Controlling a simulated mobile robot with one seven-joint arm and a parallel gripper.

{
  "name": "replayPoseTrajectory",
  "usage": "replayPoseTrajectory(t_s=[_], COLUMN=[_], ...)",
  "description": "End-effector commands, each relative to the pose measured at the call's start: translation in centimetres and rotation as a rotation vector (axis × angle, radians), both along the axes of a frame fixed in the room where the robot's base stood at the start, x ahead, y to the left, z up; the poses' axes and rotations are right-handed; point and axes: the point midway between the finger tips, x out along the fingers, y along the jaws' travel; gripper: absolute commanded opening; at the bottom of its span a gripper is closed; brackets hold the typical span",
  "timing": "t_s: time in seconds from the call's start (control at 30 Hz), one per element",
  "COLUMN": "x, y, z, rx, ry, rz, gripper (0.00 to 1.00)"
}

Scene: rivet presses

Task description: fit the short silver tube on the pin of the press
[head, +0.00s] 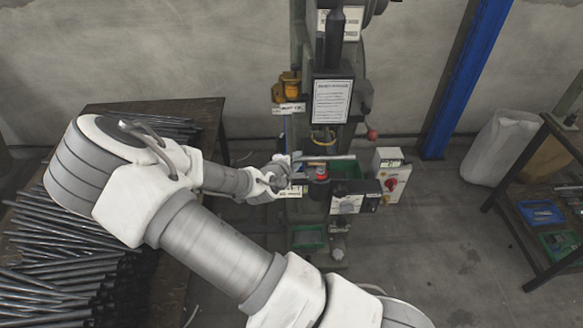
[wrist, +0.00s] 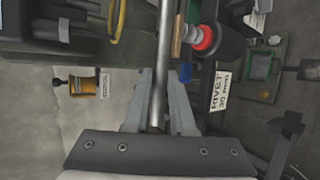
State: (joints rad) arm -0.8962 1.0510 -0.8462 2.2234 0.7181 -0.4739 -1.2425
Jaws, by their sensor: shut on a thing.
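A silver tube (wrist: 162,55) is held between the two fingers of my gripper (wrist: 160,90) in the wrist view. It runs lengthwise from near the palm out past the fingertips to the top edge. In the head view the tube (head: 328,157) lies about level, pointing right from my gripper (head: 295,160) across the front of the press (head: 332,90). A black cylinder with a red ring (head: 321,171) is just below the tube; this red ring (wrist: 204,38) is right of the tube in the wrist view, apart from it. I cannot make out the pin clearly.
A table with many dark rods (head: 50,240) stands at left. A control box with a red knob (head: 391,185) is right of the press. A shelf with blue and green trays (head: 540,212) stands at far right.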

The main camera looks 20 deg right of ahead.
Motion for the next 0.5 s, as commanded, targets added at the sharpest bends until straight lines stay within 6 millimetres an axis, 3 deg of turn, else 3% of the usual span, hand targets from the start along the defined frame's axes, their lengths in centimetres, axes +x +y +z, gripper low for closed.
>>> replayPoseTrajectory(t_s=[0.5], x=[2.7], y=[-3.1], z=[0.0], rx=[0.0], ry=[-0.002], rz=[-0.002], gripper=[0.0])
